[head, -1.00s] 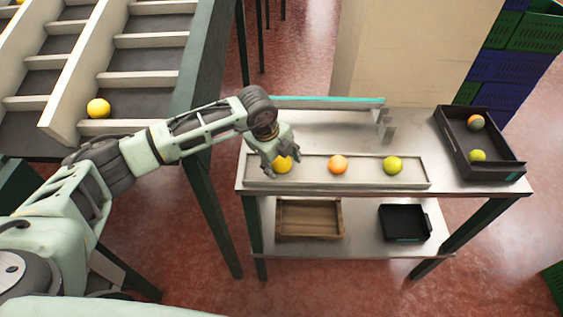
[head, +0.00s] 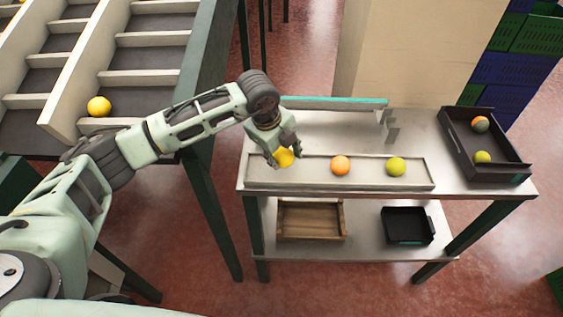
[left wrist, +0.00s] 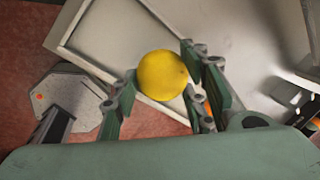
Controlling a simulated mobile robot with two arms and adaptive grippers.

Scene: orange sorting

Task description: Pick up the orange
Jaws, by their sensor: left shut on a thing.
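My left gripper (head: 285,157) is shut on a yellow-orange fruit (head: 287,160) at the left end of the shallow tray (head: 310,180). In the left wrist view the fruit (left wrist: 162,75) looks yellow and round, between the two fingers. It appears slightly above the tray, though the gap is hard to judge. An orange fruit (head: 340,166) and a yellow-green fruit (head: 396,167) lie in the same tray, to the right of the gripper. My right gripper is not in view.
A dark crate (head: 487,150) with two fruits stands at the table's right end. A brown crate (head: 311,238) and a black crate (head: 407,241) sit on the lower shelf.

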